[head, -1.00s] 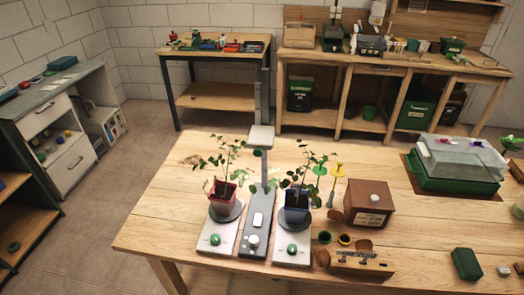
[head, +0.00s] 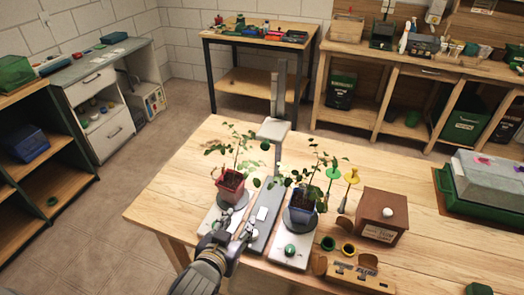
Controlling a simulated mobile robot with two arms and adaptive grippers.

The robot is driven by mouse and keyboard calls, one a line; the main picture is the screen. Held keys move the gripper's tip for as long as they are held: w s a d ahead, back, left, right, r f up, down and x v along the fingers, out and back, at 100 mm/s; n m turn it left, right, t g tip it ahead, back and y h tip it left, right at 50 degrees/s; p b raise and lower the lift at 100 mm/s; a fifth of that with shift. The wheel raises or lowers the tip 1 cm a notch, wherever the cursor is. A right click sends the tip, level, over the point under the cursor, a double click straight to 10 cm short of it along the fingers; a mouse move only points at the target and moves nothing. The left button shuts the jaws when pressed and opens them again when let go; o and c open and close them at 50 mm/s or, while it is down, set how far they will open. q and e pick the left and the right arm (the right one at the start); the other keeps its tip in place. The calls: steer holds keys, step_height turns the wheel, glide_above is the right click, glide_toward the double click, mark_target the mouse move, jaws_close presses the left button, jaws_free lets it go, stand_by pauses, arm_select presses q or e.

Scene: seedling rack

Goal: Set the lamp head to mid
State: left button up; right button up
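The lamp has a grey base strip (head: 264,232) between two potted seedlings and an upright grey post (head: 278,93). Its pale lamp head (head: 272,130) sits partway up the post, behind the plants. A white rectangular switch (head: 262,213) is on the base strip. My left gripper (head: 240,232) is at the near end of the base strip, by the round white knob, which is largely hidden. I cannot tell whether its fingers are open or touch the knob. My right gripper is not in view.
A red-potted seedling (head: 230,183) and a blue-potted seedling (head: 300,208) stand on round plates either side of the strip. A brown box (head: 383,215), yellow and green stakes and a wooden holder (head: 350,278) are to the right. The table's left part is clear.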

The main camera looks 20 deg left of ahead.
mark_target(264, 147)
arm_select(q)
step_height(264, 147, up, 15)
steer(key=w+d+t+h, duration=0.1)
steer(key=w+d+t, duration=0.1)
steer(key=t, duration=0.3)
steer(key=w+p, duration=0.1)
steer(key=w, duration=0.2)
steer(key=w+p, duration=0.1)
steer(key=w, duration=0.2)
steer(key=w+p, duration=0.1)
steer(key=w, duration=0.2)
steer(key=shift+d+r, duration=0.15)
steer(key=shift+d, duration=0.1)
steer(key=shift+w, duration=0.65)
steer(key=shift+c, duration=0.2)
jaws_close()
